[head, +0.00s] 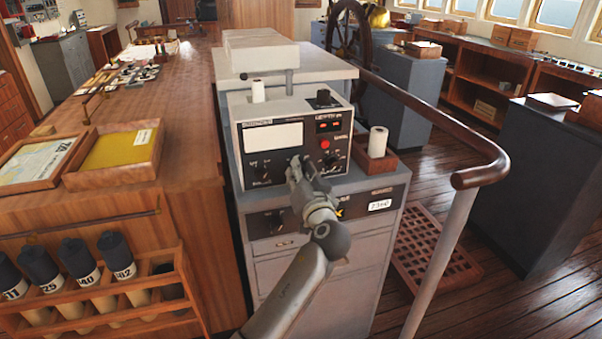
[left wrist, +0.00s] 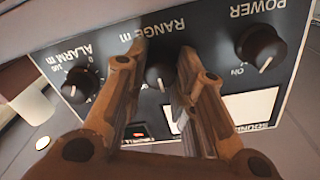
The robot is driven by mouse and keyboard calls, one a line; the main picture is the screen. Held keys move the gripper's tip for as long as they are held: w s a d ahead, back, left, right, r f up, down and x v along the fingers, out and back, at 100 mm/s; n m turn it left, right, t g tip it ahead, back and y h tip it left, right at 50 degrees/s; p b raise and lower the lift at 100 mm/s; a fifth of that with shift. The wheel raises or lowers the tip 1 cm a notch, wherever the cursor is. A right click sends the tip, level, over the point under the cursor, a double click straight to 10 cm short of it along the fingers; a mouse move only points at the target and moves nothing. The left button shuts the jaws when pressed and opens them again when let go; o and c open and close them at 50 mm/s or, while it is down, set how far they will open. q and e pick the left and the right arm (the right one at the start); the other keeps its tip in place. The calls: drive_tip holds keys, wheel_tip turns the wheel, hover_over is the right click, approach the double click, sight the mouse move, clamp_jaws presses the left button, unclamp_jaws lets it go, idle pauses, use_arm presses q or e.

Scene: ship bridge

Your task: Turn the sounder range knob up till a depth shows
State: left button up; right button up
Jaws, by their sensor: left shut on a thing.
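The sounder (head: 240,150) is a white-cased box with a black front panel, standing on a grey cabinet. My left gripper (head: 297,168) reaches its lower middle. In the left wrist view, where the lettering is upside down, the black range knob (left wrist: 160,72) sits between the two fingers of my left gripper (left wrist: 158,85), which is shut on it. The power knob (left wrist: 262,46) and alarm knob (left wrist: 80,84) flank it. In the head view my gripper hides the range knob. The small display (head: 329,125) shows short red marks, too small to read surely. My right gripper is out of view.
A wooden handrail (head: 440,143) curves past on the right. A wooden chart counter (head: 190,120) borders the cabinet on the left.

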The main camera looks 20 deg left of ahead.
use_arm(q)
drive_tip(key=shift+m, duration=0.4)
drive_tip(key=m+p, duration=0.2)
drive_tip(key=m, duration=0.1)
drive_tip(key=shift+r+m, duration=0.2)
drive_tip(key=shift+m, duration=0.1)
drive_tip(key=shift+m+p, duration=1.45)
drive_tip(key=shift+m, duration=0.65)
drive_tip(key=o, duration=1.1)
drive_tip(key=shift+w+f, duration=0.1)
drive_tip(key=shift+f, duration=0.05)
drive_tip(key=shift+c, duration=0.2)
